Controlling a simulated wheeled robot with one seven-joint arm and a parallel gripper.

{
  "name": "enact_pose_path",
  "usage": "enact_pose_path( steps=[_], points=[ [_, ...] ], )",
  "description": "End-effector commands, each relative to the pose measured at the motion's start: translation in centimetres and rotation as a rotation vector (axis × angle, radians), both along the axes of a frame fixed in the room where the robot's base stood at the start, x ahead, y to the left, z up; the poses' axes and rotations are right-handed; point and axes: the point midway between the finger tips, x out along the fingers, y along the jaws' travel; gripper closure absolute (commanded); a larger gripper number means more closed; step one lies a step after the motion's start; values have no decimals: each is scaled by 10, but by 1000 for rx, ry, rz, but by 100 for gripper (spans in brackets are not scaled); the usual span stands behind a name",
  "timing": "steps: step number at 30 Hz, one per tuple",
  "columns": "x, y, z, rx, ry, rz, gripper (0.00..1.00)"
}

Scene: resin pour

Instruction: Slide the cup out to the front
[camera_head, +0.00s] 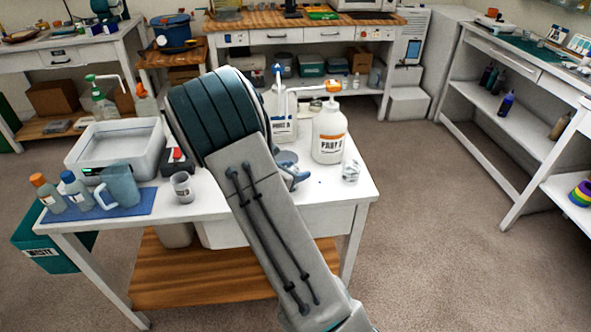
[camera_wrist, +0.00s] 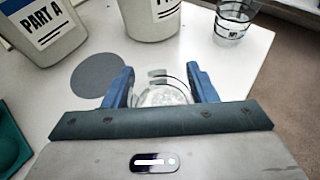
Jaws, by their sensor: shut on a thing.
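In the wrist view a clear cup (camera_wrist: 163,97) with dark markings sits between the blue fingers of my gripper (camera_wrist: 160,72). The fingers are shut on its sides, and the gripper body hides its near part. In the head view my arm covers most of the gripper, and only blue finger parts (camera_head: 292,172) show above the white table (camera_head: 340,190). I cannot make out the held cup there. I cannot tell whether its base touches the table.
PART A (camera_wrist: 42,30) and PART B (camera_wrist: 152,18) bottles stand beyond the gripper. Another clear cup (camera_wrist: 235,22) stands at the right, also in the head view (camera_head: 350,171). A grey disc (camera_wrist: 98,80) lies left of the fingers. A measuring cup (camera_head: 182,187) stands left of my arm.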

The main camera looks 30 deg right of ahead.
Motion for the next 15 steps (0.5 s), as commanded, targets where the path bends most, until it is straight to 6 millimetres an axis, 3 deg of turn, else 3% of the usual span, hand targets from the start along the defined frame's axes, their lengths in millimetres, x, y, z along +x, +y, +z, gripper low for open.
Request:
enact_pose_path(
  steps=[9, 10, 12, 15],
  points=[
    [1, 3, 0, 0, -1, 4, 69],
    [1, 3, 0, 0, -1, 4, 40],
    [1, 3, 0, 0, 0, 3, 22],
    [1, 2, 0, 0, 0, 3, 22]
  ],
)
